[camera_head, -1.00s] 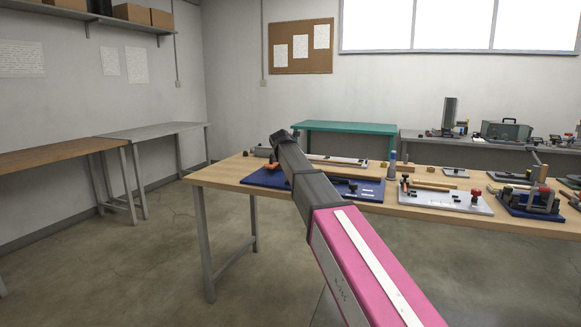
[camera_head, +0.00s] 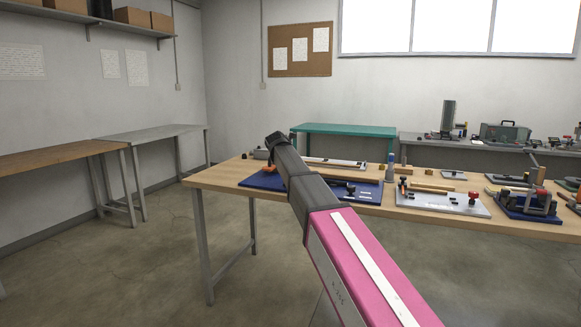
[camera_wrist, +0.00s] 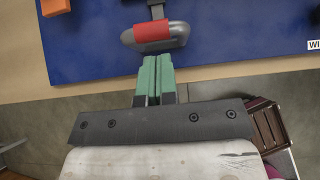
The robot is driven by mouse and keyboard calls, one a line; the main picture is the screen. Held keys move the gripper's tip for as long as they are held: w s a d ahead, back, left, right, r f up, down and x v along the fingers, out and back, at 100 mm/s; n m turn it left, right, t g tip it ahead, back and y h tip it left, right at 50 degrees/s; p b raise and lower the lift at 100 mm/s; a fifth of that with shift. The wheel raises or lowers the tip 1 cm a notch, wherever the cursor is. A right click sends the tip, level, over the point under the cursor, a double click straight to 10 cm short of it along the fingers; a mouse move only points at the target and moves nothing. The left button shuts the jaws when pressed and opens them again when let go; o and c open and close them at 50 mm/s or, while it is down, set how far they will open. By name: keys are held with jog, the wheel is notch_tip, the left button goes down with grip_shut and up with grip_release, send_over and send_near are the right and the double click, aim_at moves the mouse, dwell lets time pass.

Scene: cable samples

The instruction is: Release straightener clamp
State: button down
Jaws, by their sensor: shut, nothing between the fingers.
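In the wrist view my gripper (camera_wrist: 153,80) has its two green fingers pressed together with nothing between them. Just beyond the fingertips is a rounded dark grey handle with a red band (camera_wrist: 152,32), which looks like the clamp's lever. A grey bar runs from it out of the top of the view. Fingertips and handle look very close; I cannot tell whether they touch. The handle lies over a blue board (camera_wrist: 88,55), which also shows in the head view (camera_head: 258,182) at the table's left end. My arm hides my gripper in the head view.
An orange block (camera_wrist: 55,5) sits on the board at the upper left of the wrist view. On the wooden table (camera_head: 222,178), a grey plate with red knobs (camera_head: 440,202) and another blue-based fixture (camera_head: 527,205) stand to the right.

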jog(key=v, duration=1.1)
jog(key=shift+w+r, duration=0.3)
jog(key=shift+w, duration=0.05)
jog(key=shift+d, duration=0.15)
jog(key=s+d+f+m+g, duration=0.1)
jog(key=s+d+f+m, duration=0.35)
jog(key=f, duration=0.55)
jog(key=s+d+f+m+g, duration=0.25)
jog(key=d+f+m, duration=0.25)
jog(key=f, duration=0.5)
jog(key=s+d+f+m+g, duration=0.1)
jog(key=s+d+f+m, duration=0.35)
jog(key=f, duration=0.55)
jog(key=s+d+f+m+g+y, duration=0.1)
jog(key=s+d+f+m+g, duration=0.1)
jog(key=s+d+f+m, duration=0.3)
jog(key=s+d+f+m+g+y, duration=0.2)
jog(key=s+d+f+m, duration=0.3)
jog(key=s+f+m, duration=0.8)
jog(key=s+f, duration=0.1)
jog(key=s, duration=0.2)
jog(key=shift+f, duration=0.35)
jog(key=shift+d, duration=0.15)
